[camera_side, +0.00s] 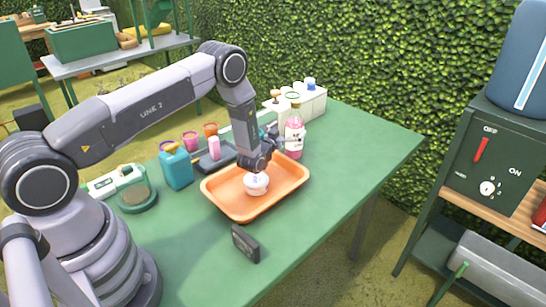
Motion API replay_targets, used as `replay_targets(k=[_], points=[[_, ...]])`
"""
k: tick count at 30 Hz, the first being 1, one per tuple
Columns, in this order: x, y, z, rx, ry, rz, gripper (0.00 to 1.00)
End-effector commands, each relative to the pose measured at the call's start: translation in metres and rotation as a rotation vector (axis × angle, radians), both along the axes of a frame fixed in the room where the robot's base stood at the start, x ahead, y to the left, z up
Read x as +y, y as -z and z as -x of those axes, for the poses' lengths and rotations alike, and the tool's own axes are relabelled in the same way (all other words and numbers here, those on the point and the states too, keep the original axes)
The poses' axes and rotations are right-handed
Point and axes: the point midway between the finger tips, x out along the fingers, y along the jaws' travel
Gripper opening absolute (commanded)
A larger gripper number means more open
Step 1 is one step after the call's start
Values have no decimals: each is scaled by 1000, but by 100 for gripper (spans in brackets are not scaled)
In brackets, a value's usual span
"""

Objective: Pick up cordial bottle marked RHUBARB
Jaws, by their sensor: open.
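A pink bottle (294,146) with a pale label and a greenish-tan top stands upright on the green table, just behind the orange tray. Its label is too small to read, so I cannot tell whether it says RHUBARB. My gripper (287,139) is low over the back of the tray and points right, toward this bottle. Its fingers are open and reach to the bottle's left side. I cannot tell whether they touch it or are around it.
The orange tray (221,204) holds a small white cup (257,186). A white rack (314,105) with bottles stands behind the pink bottle. A teal container (177,169), pink-filled jars and a green round-based device (137,197) are left. A dark block (245,244) stands in front. The table's right side is clear.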

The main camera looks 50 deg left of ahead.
Motion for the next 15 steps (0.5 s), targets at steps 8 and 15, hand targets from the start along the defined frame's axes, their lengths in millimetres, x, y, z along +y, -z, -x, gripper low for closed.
replay_targets(k=[8,15], points=[[6,5,-28,-2,0,1,96],[6,5,-29,1,0,1,96]])
